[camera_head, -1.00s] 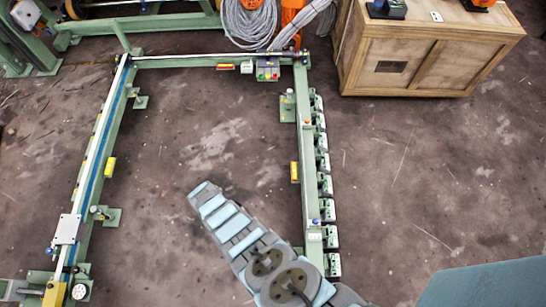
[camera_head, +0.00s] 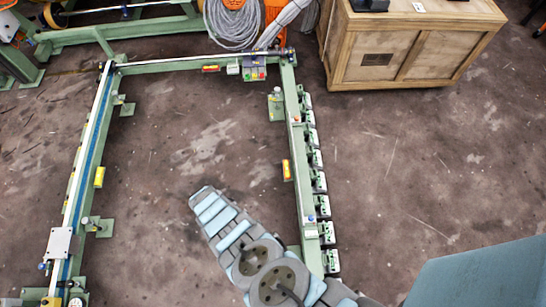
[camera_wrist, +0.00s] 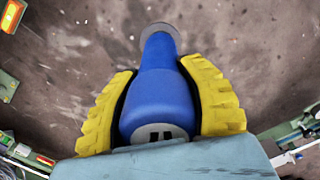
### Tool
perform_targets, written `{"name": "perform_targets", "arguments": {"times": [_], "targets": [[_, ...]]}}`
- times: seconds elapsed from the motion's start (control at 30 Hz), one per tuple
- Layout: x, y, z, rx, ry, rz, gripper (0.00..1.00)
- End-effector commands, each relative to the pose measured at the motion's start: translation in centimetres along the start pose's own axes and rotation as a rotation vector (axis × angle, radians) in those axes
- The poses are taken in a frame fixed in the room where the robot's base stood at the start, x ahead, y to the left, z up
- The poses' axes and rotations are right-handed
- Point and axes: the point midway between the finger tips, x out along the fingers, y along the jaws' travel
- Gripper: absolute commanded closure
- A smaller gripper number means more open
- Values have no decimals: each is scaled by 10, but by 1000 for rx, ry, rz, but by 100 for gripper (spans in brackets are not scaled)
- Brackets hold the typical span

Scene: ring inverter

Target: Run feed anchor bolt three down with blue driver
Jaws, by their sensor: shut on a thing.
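The blue driver (camera_wrist: 162,92) fills the middle of the wrist view, with a grey round end pointing away over the floor. My gripper (camera_wrist: 158,70) is shut on it, one yellow ribbed finger pad on each side. The driver and my gripper cannot be made out in the head view. There, green floor feet stand along the frame at the upper right (camera_head: 276,106), upper left (camera_head: 126,109) and lower left (camera_head: 104,228). Small posts rise from them, but which one is feed anchor bolt three cannot be told. The driver touches no bolt in view.
A green rail frame (camera_head: 180,66) surrounds bare floor. Several small green-and-white units (camera_head: 319,182) line its right rail. A wooden crate (camera_head: 405,48) stands at the upper right, and grey cable coils (camera_head: 232,24) lie behind the frame. Floor right of the frame is clear.

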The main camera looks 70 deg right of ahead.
Motion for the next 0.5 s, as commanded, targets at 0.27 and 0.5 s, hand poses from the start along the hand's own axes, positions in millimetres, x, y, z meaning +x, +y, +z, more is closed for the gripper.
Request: {"name": "perform_targets", "arguments": {"times": [0.27,0.5], "targets": [[5,3,6,1,-2,-2,99],[9,4,9,0,-3,-3,99]]}}
